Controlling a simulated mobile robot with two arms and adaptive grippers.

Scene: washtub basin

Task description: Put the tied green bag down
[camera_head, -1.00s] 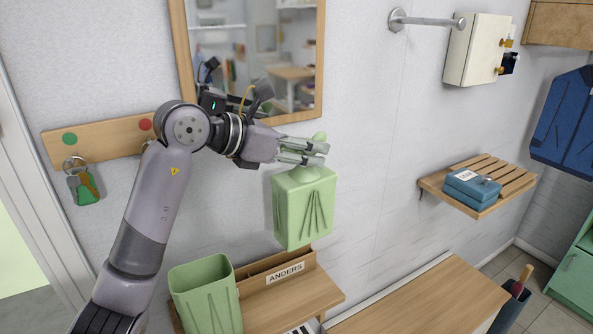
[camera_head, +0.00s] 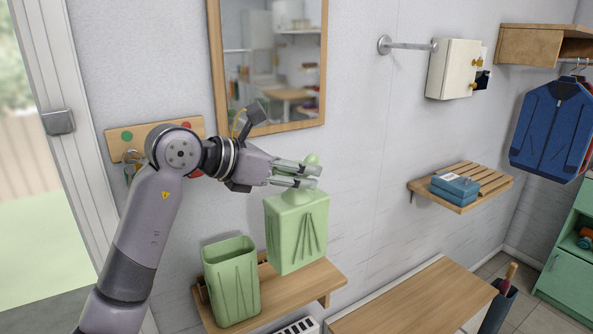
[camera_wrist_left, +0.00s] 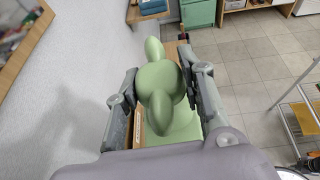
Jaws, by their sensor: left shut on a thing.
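The tied green bag (camera_head: 297,235) is a pale green block-shaped bag with dark straw-like marks on its front and a knotted top. My left gripper (camera_head: 318,176) is shut on its knot from the left. In the left wrist view the knot (camera_wrist_left: 158,85) sits between the two fingers of my left gripper (camera_wrist_left: 162,92). The bag is upright, and its bottom appears at or just above the small wooden shelf (camera_head: 318,284); I cannot tell whether it touches. My right gripper is not in view.
An open green bin (camera_head: 232,285) stands on the shelf, left of the bag. A framed mirror (camera_head: 268,65) hangs above. A slatted shelf (camera_head: 482,180) with blue boxes (camera_head: 455,187) is at right. A wooden bench top (camera_head: 415,305) lies lower right. Shelf space right of the bag is clear.

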